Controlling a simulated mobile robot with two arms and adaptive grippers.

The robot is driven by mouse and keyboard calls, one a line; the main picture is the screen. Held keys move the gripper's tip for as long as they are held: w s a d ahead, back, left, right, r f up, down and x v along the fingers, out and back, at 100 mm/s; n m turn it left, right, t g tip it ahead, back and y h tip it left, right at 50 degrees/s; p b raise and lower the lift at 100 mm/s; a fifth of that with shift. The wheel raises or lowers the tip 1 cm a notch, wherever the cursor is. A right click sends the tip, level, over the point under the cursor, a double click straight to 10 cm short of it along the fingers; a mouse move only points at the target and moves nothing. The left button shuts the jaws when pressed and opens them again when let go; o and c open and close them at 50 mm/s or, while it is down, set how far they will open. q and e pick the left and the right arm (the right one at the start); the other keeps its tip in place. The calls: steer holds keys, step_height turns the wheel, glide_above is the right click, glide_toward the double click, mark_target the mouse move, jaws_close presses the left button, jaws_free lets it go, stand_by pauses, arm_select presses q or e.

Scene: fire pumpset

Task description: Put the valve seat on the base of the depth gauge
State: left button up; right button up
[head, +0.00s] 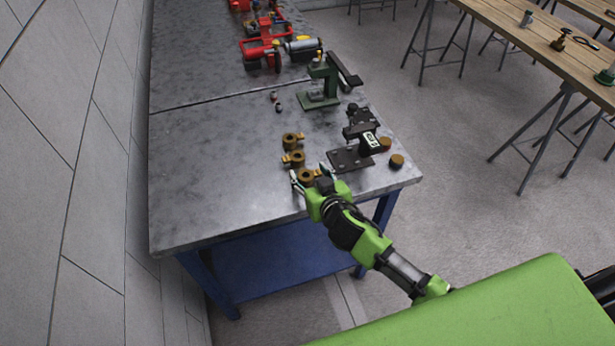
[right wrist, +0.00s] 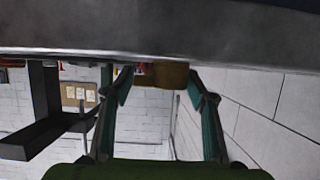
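Several brass fittings stand in a row near the front edge of the grey table; they look like the valve seats, with round bodies and side stubs. The nearest brass valve seat (head: 306,176) is at my right gripper (head: 308,177), whose fingers are apart on either side of it. In the right wrist view, the brass piece (right wrist: 170,75) lies between the spread fingers (right wrist: 158,88), with a gap at the left one. The black depth gauge (head: 369,140) with a small display stands to the right; its flat dark base (head: 347,159) is bare. My left gripper is not in view.
Two round brown-brass pieces (head: 397,161) sit right of the gauge near the table's right edge. A green press (head: 320,99) stands behind, and red machinery (head: 262,52) farther back. The table's left half (head: 205,170) is clear. A wall runs along the left.

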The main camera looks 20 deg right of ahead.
steer(key=c, duration=1)
steer(key=shift+o, duration=0.2)
steer(key=shift+r, duration=0.2)
